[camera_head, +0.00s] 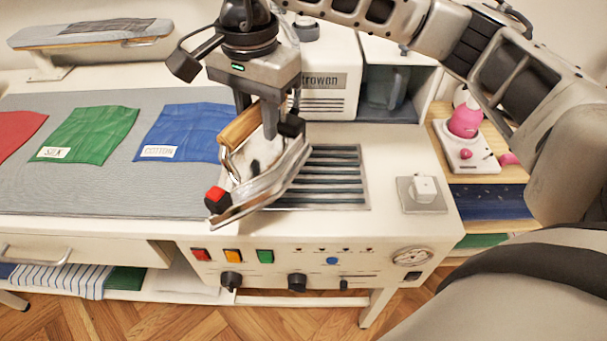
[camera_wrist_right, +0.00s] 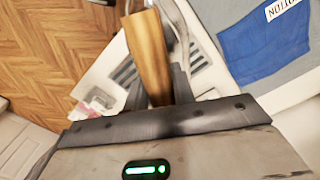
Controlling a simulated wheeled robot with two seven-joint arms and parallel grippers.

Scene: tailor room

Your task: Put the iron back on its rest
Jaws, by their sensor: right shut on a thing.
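My right gripper (camera_head: 268,118) is shut on the wooden handle of the iron (camera_head: 272,165). In the right wrist view the handle (camera_wrist_right: 148,55) lies between the fingers (camera_wrist_right: 158,88). The iron is tilted, with its metal soleplate turned toward the lower right and a red-and-black end at the lower left. It appears above the left part of the slatted rest (camera_head: 335,180), a metal-framed grate with dark bars. I cannot tell whether the iron's lower edge touches the rest or the table. My left gripper is not in view.
Red, green (camera_head: 88,135) and blue (camera_head: 182,132) cloths lie on the grey ironing mat (camera_head: 120,190) at left. A white steam unit (camera_head: 330,85) stands behind the rest. A small white block on a plate (camera_head: 423,192) sits at right. Buttons and knobs line the front panel (camera_head: 320,270).

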